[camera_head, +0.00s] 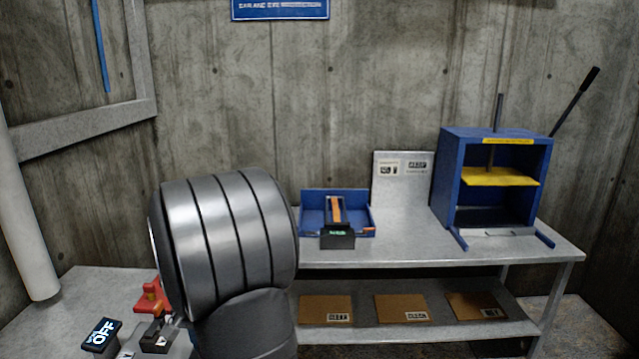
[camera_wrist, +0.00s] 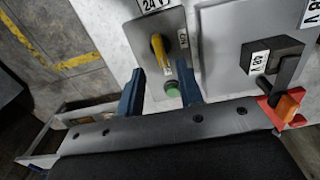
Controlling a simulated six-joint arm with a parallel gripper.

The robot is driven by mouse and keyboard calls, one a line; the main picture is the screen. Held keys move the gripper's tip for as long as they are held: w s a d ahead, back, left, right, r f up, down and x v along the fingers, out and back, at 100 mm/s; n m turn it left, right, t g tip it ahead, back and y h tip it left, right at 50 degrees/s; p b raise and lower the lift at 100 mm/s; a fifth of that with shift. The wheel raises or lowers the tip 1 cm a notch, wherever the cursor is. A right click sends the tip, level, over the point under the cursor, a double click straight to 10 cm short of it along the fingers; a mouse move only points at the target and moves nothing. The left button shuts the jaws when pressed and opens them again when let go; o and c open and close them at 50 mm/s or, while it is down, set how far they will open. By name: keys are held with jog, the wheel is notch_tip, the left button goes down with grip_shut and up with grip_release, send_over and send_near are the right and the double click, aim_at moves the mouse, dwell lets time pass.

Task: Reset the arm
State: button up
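My gripper (camera_wrist: 160,70) is open and empty in the wrist view, its two blue fingers spread apart. It sits over a grey control box (camera_wrist: 186,65) with a yellow rotary handle (camera_wrist: 160,50) and a green round button (camera_wrist: 172,89). The button shows between the fingers; whether a finger touches the box cannot be told. In the head view my metal arm link (camera_head: 225,240) stands large at the left front, and my gripper is hidden.
On the right bench stand a blue compactor (camera_head: 446,185) with a yellow plate (camera_head: 500,177) and a blue tray (camera_head: 352,196). On the left bench are a display reading OFF (camera_head: 102,335) and a red device (camera_head: 152,297). Cardboard sheets (camera_head: 325,308) lie on the lower shelf.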

notch_tip(320, 180, down, 6)
jog(key=shift+r, duration=0.15)
jog(key=shift+r, duration=0.1)
